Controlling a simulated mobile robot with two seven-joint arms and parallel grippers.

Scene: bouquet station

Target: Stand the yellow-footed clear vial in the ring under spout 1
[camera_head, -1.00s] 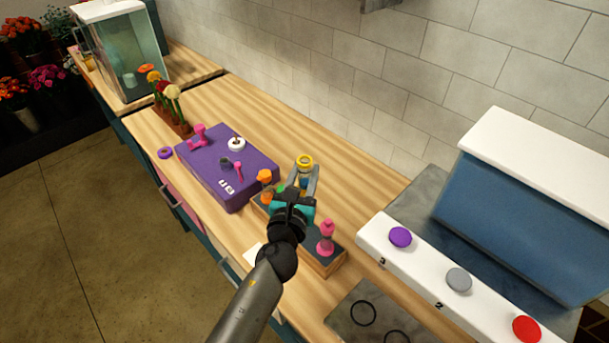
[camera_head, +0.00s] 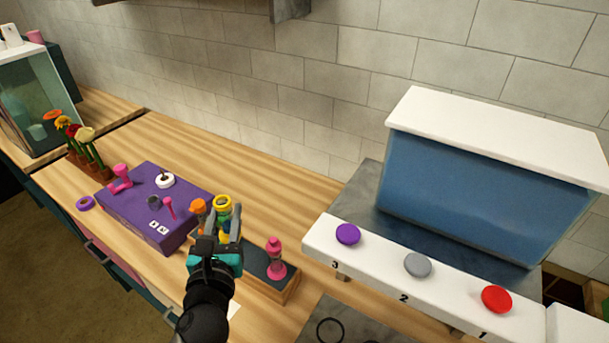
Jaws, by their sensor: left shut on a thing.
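My left gripper (camera_head: 226,232) is shut on the yellow-footed clear vial (camera_head: 223,203), over the far end of a dark-topped wooden rack. A yellow ring-shaped end of the vial faces up above the fingers; the fingers hide much of its body, and I cannot tell whether its lower end touches the rack. Spout 1 is marked by the "1" on the white dispenser front (camera_head: 460,303), under the red button (camera_head: 496,299) at the right. The ring under spout 1 is out of view. My right gripper is not in view.
The rack (camera_head: 272,290) also holds a pink vial (camera_head: 276,258) and an orange-topped one (camera_head: 198,207). A purple box (camera_head: 140,213) stands to the left. A dark ring (camera_head: 330,330) lies on a grey plate below spout 3. The wooden counter behind the rack is clear.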

